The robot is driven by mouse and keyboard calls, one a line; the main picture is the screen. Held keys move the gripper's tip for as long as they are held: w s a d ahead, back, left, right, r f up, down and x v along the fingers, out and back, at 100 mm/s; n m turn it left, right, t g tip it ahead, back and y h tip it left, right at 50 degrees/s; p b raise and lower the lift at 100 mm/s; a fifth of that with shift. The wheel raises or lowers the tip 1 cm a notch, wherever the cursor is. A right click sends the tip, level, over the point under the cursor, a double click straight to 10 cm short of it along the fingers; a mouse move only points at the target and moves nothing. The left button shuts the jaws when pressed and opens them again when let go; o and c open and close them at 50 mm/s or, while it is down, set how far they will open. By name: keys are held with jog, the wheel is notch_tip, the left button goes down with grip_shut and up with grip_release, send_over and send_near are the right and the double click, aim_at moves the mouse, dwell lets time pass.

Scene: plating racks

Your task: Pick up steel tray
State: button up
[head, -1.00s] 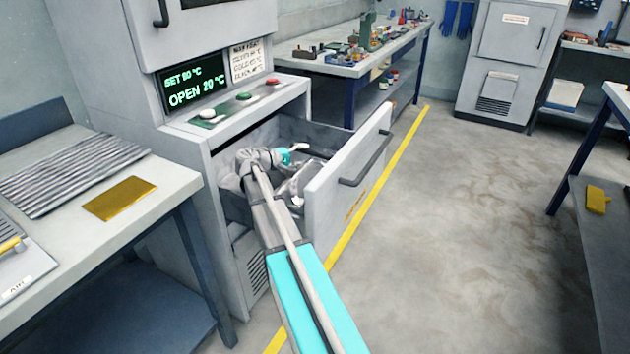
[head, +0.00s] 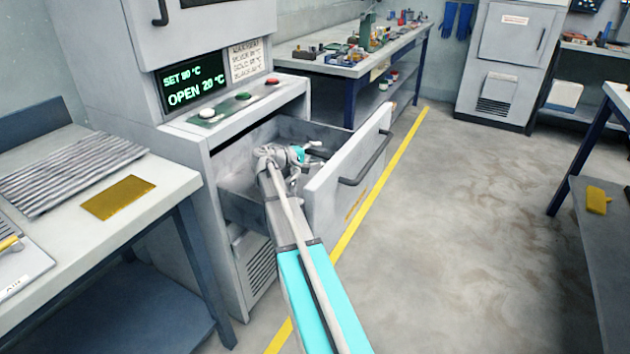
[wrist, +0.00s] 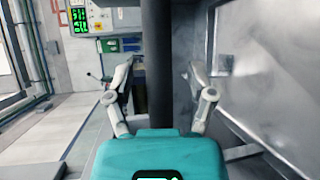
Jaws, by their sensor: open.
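I cannot clearly make out a steel tray in either view. My gripper (head: 312,151) is over the open drawer (head: 234,205) of the grey oven, near its far side and front panel. My arm and gripper hide part of the drawer's inside. In the wrist view my gripper (wrist: 161,78) has its two fingers apart. A dark upright bar (wrist: 157,50) shows between them, but its distance and whether it touches them cannot be told. A grey smooth panel (wrist: 275,75) stands to the right of the fingers.
The drawer front has a dark handle (head: 365,162). The oven display (head: 190,85) reads "OPEN 20 °C". A left bench (head: 165,180) bears a gold plate (head: 118,197) and a ribbed grey sheet (head: 70,172). A cluttered bench (head: 340,68) stands behind. The floor (head: 470,230) at right is clear.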

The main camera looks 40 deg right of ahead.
dwell(0.4)
grip_shut()
